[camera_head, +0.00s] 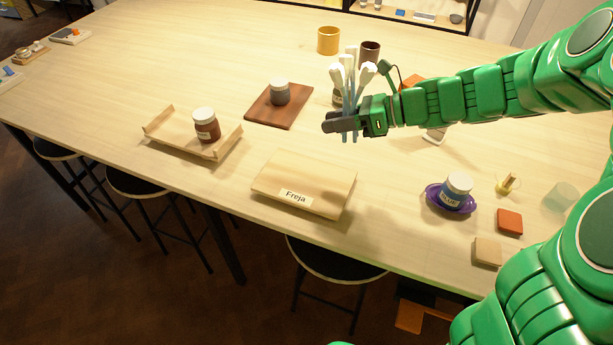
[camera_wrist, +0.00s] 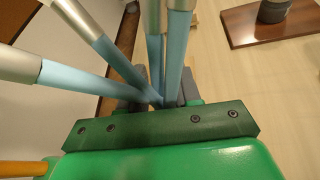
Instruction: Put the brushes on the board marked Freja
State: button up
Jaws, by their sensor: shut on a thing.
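The brushes (camera_head: 349,82) are a bundle with pale heads and light blue handles. My gripper (camera_head: 342,124) is shut on their handles and holds them upright above the table. In the wrist view the blue handles (camera_wrist: 172,60) fan out from between the dark fingers (camera_wrist: 158,95). The board marked Freja (camera_head: 304,182) is a pale wooden board with a white name label at its front edge. It lies bare on the table, nearer the front edge than my gripper and a little to the left.
A wooden tray (camera_head: 165,141) with a brown jar (camera_head: 206,126) and a dark board (camera_head: 262,110) with a grey jar (camera_head: 280,92) lie left. A blue-labelled jar (camera_head: 457,190) stands on a purple dish right of the Freja board. A yellow mug (camera_head: 328,40) stands behind.

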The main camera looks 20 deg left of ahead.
jog(key=s+d+r+n+g+h, duration=0.1)
jog(key=s+d+r+n+g, duration=0.1)
jog(key=s, duration=1.5)
jog(key=shift+n+g, duration=0.8)
jog(key=shift+n, duration=0.3)
jog(key=w+a+f, duration=0.1)
jog(key=w+a, duration=0.1)
jog(key=w+a+f, duration=0.1)
jog(key=w, duration=0.1)
jog(key=w+a+f, duration=0.1)
jog(key=w+a, duration=0.1)
jog(key=shift+w+a+f, duration=0.1)
jog(key=shift+a+f, duration=0.25)
send_over(295, 181)
jog(key=f, duration=0.5)
jog(key=shift+d+f, duration=0.2)
jog(key=shift+f, duration=0.05)
jog(key=shift+a+f, duration=0.15)
jog(key=shift+f, duration=1.7)
jog(key=shift+f, duration=0.1)
jog(key=o, duration=1)
jog(key=shift+o, duration=0.2)
